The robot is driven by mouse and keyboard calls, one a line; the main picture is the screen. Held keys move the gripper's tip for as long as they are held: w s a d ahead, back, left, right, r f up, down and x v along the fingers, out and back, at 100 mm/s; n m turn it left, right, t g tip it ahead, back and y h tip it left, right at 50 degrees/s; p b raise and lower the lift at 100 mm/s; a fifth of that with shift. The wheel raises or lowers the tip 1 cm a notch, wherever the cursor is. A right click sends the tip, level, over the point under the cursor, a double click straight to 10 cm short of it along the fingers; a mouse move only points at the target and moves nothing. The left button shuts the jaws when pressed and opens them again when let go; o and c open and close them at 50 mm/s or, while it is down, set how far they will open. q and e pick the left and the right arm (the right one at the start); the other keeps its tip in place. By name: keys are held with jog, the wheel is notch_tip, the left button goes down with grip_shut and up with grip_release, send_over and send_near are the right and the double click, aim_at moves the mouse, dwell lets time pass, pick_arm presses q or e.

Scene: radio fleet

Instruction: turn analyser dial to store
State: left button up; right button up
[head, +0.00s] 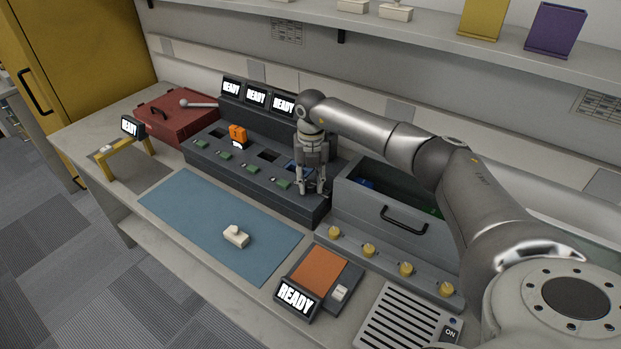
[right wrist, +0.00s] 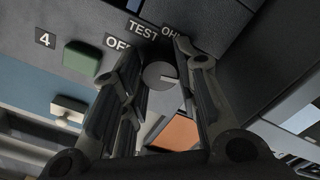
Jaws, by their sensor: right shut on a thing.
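The analyser dial (right wrist: 159,76) is a round grey knob with a pale mark pointing toward the right finger in the right wrist view. Labels reading OFF and TEST, and part of another starting with CH or OH, show around its top. No STORE label is visible. My right gripper (head: 311,190) points down at the right end of the dark charger bank (head: 228,171) and hides the dial in the head view. In the wrist view its fingers (right wrist: 163,85) are shut on the dial from both sides. My left gripper is not in view.
Several green buttons (head: 225,155) line the bank. An orange radio (head: 238,133) stands in it. A grey drawer box (head: 385,203) stands close right of the gripper. A blue mat (head: 208,220) with a white item (head: 235,236) lies in front. READY screens (head: 256,95) stand behind.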

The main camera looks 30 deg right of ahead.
aim_at(311, 183)
jog(key=shift+m+p, duration=0.3)
jog(key=shift+m, duration=0.9)
jog(key=o, duration=1)
jog(key=shift+r, duration=0.1)
notch_tip(311, 183, up, 12)
jog(key=shift+d+f, duration=0.1)
